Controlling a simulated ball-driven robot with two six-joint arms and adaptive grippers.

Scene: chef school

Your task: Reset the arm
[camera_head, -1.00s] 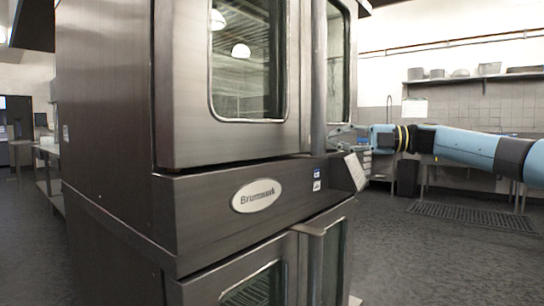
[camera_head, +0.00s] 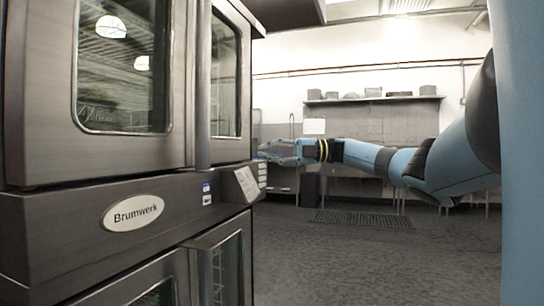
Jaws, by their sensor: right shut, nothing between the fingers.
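My right arm comes in from the right edge, light blue with black joints and yellow bands near the wrist. My right gripper (camera_head: 268,151) is at its far end, pointing left, beside the front right side of the steel oven (camera_head: 50,225). It is shut and empty. Whether it touches the oven cannot be told from this view. My left gripper is not in view.
The double oven has upper glass doors (camera_head: 122,65), a vertical handle (camera_head: 203,85) and a lower door handle (camera_head: 214,236). A wall shelf (camera_head: 375,99) with pans is at the back. A dark floor grate (camera_head: 362,219) lies ahead. The grey floor (camera_head: 375,265) at right is open.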

